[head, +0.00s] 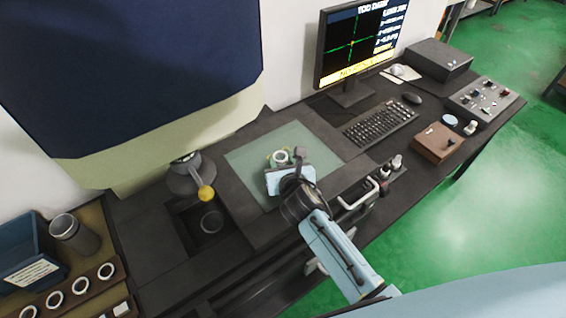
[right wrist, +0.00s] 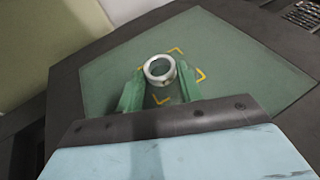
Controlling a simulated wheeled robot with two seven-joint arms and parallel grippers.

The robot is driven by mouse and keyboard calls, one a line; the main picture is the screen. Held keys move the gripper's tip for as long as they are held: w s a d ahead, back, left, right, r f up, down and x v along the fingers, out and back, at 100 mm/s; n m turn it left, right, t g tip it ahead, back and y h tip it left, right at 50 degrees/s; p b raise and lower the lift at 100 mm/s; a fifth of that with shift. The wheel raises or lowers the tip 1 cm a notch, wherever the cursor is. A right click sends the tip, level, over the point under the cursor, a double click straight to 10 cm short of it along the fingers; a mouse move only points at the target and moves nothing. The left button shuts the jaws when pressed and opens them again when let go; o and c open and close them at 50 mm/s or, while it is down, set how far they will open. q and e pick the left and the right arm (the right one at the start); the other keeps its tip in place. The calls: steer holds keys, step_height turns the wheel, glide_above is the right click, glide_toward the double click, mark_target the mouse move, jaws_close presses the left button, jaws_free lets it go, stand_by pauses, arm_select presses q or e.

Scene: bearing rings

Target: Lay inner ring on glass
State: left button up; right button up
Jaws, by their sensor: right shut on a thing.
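The inner ring, a pale metal ring (right wrist: 161,81), sits between the two green fingers of my right gripper (right wrist: 158,88), which is shut on it. The ring's open hole faces up toward the wrist camera. In the head view the ring (head: 281,162) and my right gripper (head: 280,160) are over the middle of the greenish glass plate (head: 250,165). Yellow corner marks (right wrist: 201,74) on the glass (right wrist: 240,70) show around and beyond the ring. I cannot tell whether the ring touches the glass. My left gripper is not in view.
A grey lamp-like fixture with a yellow knob (head: 206,193) stands left of the glass. A rack with several rings (head: 80,286), a dark cup (head: 75,236) and a blue bin (head: 28,255) are at far left. A keyboard (head: 380,125) and monitor (head: 350,45) stand behind right.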

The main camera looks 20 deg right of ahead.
steer(key=shift+f, duration=0.15)
steer(key=o, duration=1)
steer(key=shift+s+r, duration=0.2)
steer(key=shift+r, duration=0.05)
steer(key=p+v, duration=0.1)
steer(key=v, duration=1)
steer(key=shift+s+r, duration=0.1)
steer(key=shift+s, duration=0.25)
